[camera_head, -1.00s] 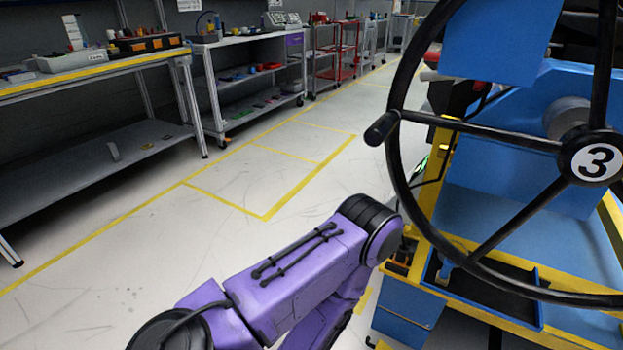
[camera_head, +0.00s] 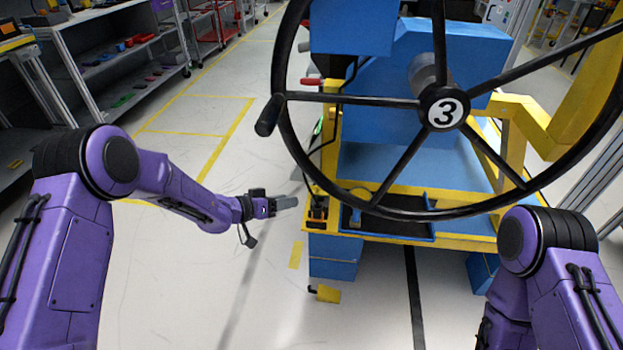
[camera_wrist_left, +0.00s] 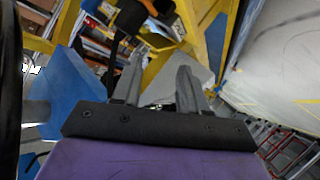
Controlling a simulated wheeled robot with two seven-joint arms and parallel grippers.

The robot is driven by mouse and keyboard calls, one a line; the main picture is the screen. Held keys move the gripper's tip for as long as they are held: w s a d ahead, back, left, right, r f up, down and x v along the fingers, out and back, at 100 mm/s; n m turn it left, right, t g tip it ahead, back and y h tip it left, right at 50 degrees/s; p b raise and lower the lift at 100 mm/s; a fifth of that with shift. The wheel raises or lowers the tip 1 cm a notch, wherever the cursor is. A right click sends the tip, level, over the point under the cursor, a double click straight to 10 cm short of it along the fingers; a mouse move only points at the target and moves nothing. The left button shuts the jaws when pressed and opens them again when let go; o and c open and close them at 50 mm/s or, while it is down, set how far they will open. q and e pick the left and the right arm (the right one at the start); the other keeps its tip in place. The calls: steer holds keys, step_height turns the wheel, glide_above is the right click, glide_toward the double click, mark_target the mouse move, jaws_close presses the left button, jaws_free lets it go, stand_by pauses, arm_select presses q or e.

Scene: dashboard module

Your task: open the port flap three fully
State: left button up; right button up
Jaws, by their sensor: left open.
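I cannot make out a port flap marked three in these views. The only 3 that shows is on the hub (camera_head: 444,107) of a large black handwheel (camera_head: 385,211), in front of a blue and yellow machine (camera_head: 372,161). My left gripper (camera_head: 290,202) is left of the machine's yellow frame, apart from the wheel. In the left wrist view its two grey fingers (camera_wrist_left: 158,68) stand apart with nothing between them, and yellow and blue machine parts lie beyond. My right arm shows at the right, but its gripper is out of view.
The wheel's handle (camera_head: 269,115) sticks out at the left. A blue tray (camera_head: 390,223) is on the machine's front edge. A yellow piece (camera_head: 327,293) is low by the machine's front. Shelving (camera_head: 110,66) stands at the left, with clear floor between.

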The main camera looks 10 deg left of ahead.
mark_target(316, 187)
arm_select(q)
steer(key=shift+m+h, duration=0.3)
steer(key=shift+m, duration=0.4)
steer(key=x, duration=0.3)
steer(key=r+b+x, duration=0.1)
steer(key=x, duration=0.3)
steer(key=w+r+x, duration=0.1)
steer(key=x, duration=0.2)
steer(key=shift+w+d, duration=0.15)
steer(key=shift+w, duration=0.15)
steer(key=shift+g, duration=0.3)
jaws_close()
